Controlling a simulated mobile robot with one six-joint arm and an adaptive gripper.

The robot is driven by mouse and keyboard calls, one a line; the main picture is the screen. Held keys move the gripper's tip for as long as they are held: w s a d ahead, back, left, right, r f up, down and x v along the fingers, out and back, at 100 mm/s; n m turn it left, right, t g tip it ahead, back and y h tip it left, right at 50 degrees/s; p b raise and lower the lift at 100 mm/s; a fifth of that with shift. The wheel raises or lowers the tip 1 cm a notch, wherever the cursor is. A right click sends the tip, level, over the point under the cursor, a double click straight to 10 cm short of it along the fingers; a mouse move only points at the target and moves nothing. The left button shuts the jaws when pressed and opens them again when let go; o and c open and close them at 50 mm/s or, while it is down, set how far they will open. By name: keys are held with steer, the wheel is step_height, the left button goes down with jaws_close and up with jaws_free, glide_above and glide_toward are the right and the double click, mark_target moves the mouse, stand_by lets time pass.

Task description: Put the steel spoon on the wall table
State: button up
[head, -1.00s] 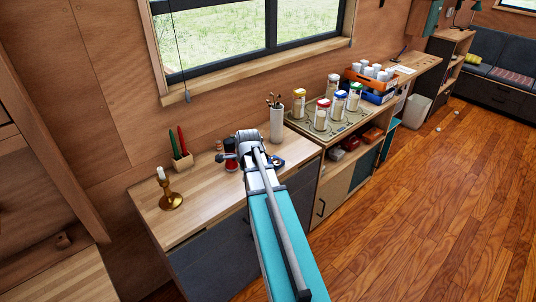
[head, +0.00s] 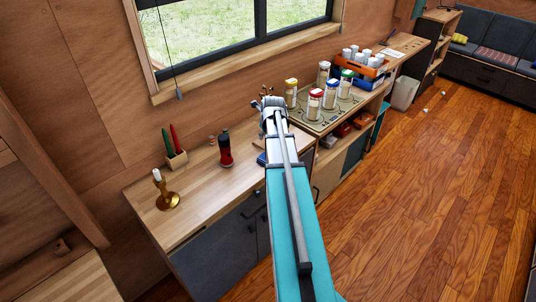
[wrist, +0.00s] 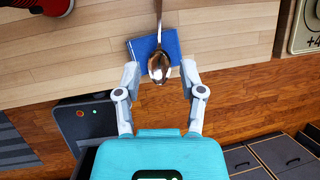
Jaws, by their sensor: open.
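The steel spoon (wrist: 159,67) shows in the wrist view. Its bowl points toward me, its handle runs to the top edge, and it lies across a small blue book-like thing (wrist: 172,44) on the wooden counter (wrist: 90,50). My gripper (wrist: 160,72) is open, with one finger on each side of the spoon's bowl and clear gaps to both. In the head view my arm hides the spoon, and only a bit of the blue thing shows. I cannot tell which surface is the wall table; a pale wooden top (head: 62,278) stands at lower left.
On the counter stand a red and black bottle (head: 225,149), a brass candlestick (head: 168,199) and a block with red and green candles (head: 175,157). Lidded jars (head: 315,104) stand on a mat to the right. The floor (head: 430,190) at right is largely open.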

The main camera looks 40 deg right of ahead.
steer(key=b+x, duration=0.8)
steer(key=shift+w+f, duration=0.15)
steer(key=shift+f, duration=0.15)
stand_by(0.4)
steer(key=shift+f, duration=0.1)
stand_by(0.3)
steer(key=b+x, duration=0.3)
steer(key=shift+s+f, duration=0.2)
steer(key=shift+f, duration=0.1)
steer(key=shift+b+x, duration=0.8)
steer(key=shift+b, duration=0.15)
jaws_close()
